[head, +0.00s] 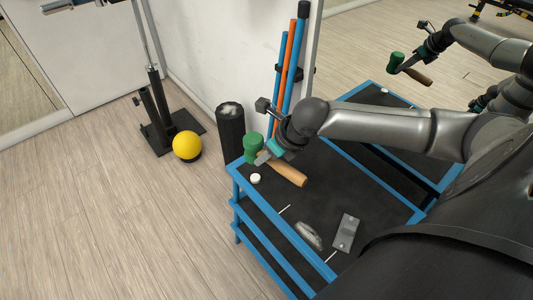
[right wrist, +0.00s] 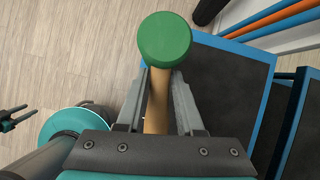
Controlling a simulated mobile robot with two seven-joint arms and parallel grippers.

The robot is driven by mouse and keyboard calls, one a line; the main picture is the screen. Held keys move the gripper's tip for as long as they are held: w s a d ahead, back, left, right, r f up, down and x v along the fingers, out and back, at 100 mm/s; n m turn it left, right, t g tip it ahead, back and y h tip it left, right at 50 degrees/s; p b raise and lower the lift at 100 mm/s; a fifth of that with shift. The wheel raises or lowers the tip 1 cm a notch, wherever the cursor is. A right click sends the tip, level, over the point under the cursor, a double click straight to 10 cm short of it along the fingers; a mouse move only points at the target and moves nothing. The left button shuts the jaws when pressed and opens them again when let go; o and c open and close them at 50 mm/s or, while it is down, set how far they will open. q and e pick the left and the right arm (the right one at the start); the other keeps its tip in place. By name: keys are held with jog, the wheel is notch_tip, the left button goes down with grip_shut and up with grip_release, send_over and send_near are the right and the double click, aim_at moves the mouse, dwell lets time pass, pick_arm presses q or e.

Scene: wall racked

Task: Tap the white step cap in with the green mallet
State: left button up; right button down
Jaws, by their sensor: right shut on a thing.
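The white step cap (head: 255,178) is a small round disc at the left corner of the blue-edged black step unit (head: 234,190). The green mallet (head: 253,147) has a green head and a wooden handle. My right gripper (head: 268,154) is shut on its handle, just behind the head. The head appears a little beyond the cap and apart from it. In the right wrist view the green mallet head (right wrist: 165,40) shows ahead of the two fingers (right wrist: 158,100), with the handle between them. The cap is not visible there. My left gripper is not identifiable in either view.
A grey plate (head: 345,232) and a pale grey object (head: 308,235) lie on the step unit. Blue and orange poles (head: 288,70) and a black roller (head: 230,135) stand behind. A yellow ball (head: 187,146) is at left. A mirror reflects the arm and mallet.

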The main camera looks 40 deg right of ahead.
pick_arm(q)
jog(key=shift+r, duration=0.1)
pick_arm(e)
jog(key=shift+r, duration=0.1)
jog(key=shift+w+r+p, duration=0.1)
jog(key=shift+p, duration=0.35)
jog(key=shift+f, duration=0.35)
jog(key=shift+f+b, duration=0.65)
jog(key=shift+f, duration=0.15)
notch_tip(320, 180, down, 3)
jog(key=shift+f+b, duration=0.1)
jog(key=shift+b, duration=0.75)
jog(key=shift+p, duration=0.5)
pick_arm(q)
jog(key=w+d, duration=0.1)
jog(key=w+r, duration=0.1)
jog(key=w+d, duration=0.1)
jog(key=shift+w+d+r, duration=0.3)
jog(key=shift+r, duration=0.1)
jog(key=shift+f, duration=0.1)
